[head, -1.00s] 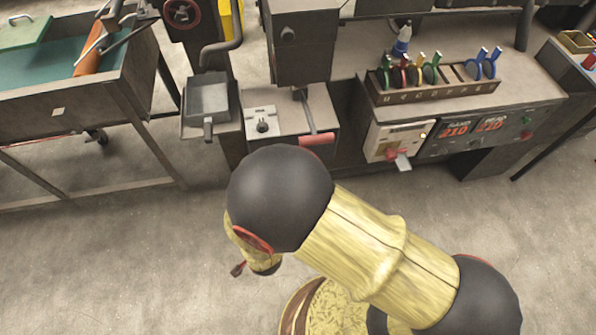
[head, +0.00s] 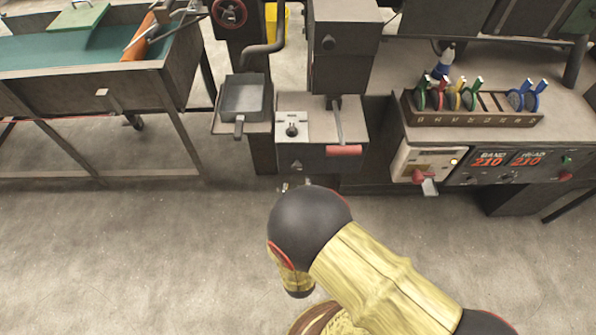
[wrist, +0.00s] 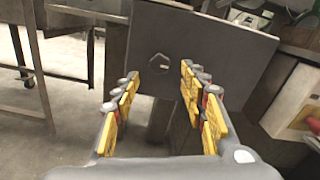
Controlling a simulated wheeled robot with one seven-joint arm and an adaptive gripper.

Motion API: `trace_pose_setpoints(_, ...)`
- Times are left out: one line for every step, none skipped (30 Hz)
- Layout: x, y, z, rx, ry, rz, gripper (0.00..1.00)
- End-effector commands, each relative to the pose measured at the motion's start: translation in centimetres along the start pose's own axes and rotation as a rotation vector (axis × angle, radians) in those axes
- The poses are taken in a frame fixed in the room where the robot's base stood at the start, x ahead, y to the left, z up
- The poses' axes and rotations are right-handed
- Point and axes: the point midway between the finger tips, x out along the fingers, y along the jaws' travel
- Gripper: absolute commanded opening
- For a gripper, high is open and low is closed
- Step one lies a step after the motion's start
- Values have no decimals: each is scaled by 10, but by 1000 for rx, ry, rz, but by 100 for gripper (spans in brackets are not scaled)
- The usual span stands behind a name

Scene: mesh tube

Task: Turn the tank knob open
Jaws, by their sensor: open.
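My gripper (wrist: 159,80) is open and empty in the wrist view, its yellow-padded fingers on either side of a hexagonal fitting (wrist: 158,61) on the dark front of a box. The fingers appear short of that face. In the head view only a bit of my gripper (head: 292,186) shows beyond my dark arm joint, in front of the box (head: 318,157). A small dark knob (head: 291,130) sits on a white plate on the box's top. A red knob (head: 418,176) is on the pale control box to the right. I cannot tell for sure which is the tank knob.
A red-handled lever (head: 343,151) sticks out at the box's front. A square pan (head: 243,99) stands to its left. A rack of coloured tools (head: 475,118) is on the bench at right. A teal-topped table (head: 80,55) is at left. The floor in front is clear.

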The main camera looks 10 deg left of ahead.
Motion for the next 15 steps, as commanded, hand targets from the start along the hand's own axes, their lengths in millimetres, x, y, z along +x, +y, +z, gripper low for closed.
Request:
trace_pose_setpoints(7,0,-1,1,-1,-3,43)
trace_pose_setpoints(12,-1,-1,0,-1,-4,43)
trace_pose_setpoints(18,-1,-2,-1,-1,-4,43)
trace_pose_setpoints(23,-1,-2,0,-1,-3,43)
trace_pose_setpoints(28,-1,-2,0,0,-4,43)
trace_pose_setpoints(34,0,-2,0,0,-3,43)
trace_pose_setpoints(39,0,-2,-1,-1,-3,43)
trace_pose_setpoints(43,-1,-2,-1,-1,-4,43)
trace_pose_setpoints(48,0,-2,-2,-1,-2,43)
trace_pose_setpoints(52,0,-2,-2,0,-1,43)
trace_pose_setpoints(55,0,-2,-2,1,-2,43)
trace_pose_setpoints(59,0,-2,-2,1,-2,43)
trace_pose_setpoints(62,0,-2,-2,0,-1,43)
trace_pose_setpoints(64,0,-1,-2,0,0,43)
trace_pose_setpoints(66,0,-1,-3,0,1,43)
